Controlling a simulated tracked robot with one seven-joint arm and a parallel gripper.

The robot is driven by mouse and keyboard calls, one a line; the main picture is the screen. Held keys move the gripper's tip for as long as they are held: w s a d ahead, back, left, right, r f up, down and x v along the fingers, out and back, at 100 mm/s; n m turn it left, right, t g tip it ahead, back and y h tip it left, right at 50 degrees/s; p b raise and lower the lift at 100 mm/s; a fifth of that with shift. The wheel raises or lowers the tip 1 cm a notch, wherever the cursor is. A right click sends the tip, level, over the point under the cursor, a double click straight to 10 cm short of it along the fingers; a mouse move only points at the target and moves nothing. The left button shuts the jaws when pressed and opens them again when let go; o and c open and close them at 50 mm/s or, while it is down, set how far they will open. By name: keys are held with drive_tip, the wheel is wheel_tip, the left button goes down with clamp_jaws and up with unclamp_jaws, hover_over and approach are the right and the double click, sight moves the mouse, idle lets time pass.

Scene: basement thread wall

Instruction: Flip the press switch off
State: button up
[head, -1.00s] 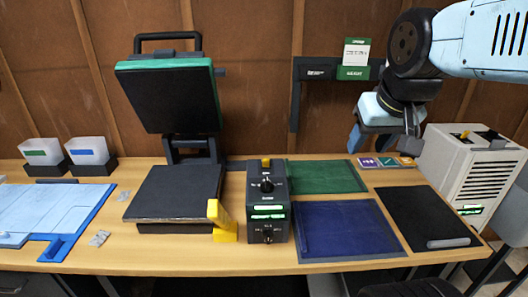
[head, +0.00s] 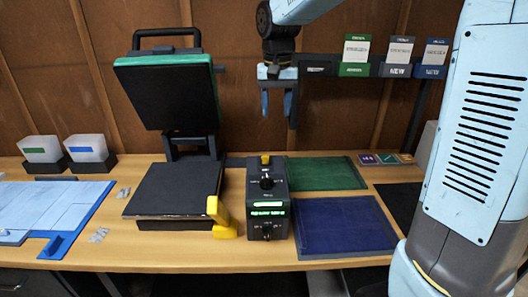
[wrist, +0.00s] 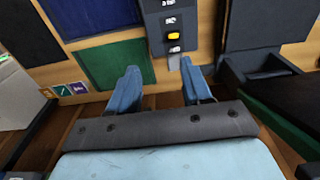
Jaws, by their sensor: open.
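The dark control box (head: 267,217) stands on the bench beside the heat press (head: 177,190), whose green-edged lid is raised. A yellow switch (head: 265,160) sits at the back of the box's top; it also shows in the wrist view (wrist: 174,36). The box has black knobs and a lit green display (head: 268,209). I cannot read the switch's position. My gripper (head: 277,103) points down, open and empty, above and behind the box.
A yellow handle-like piece (head: 221,218) stands between press and box. Green (head: 325,174) and blue (head: 346,228) mats lie right of the box. Card holders (head: 397,70) hang on the back wall. My arm hides the bench's right end.

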sight(265, 160)
drive_tip(key=shift+g, duration=0.3)
drive_tip(key=f, duration=0.5)
drive_tip(key=w+a+f, duration=0.1)
drive_tip(key=f, duration=0.4)
drive_tip(key=w+a+f, duration=0.1)
drive_tip(key=f, duration=0.4)
drive_tip(key=shift+w+a+f, duration=0.1)
drive_tip(key=shift+a+f, duration=0.1)
drive_tip(key=shift+a, duration=0.05)
drive_tip(key=shift+c, duration=0.2)
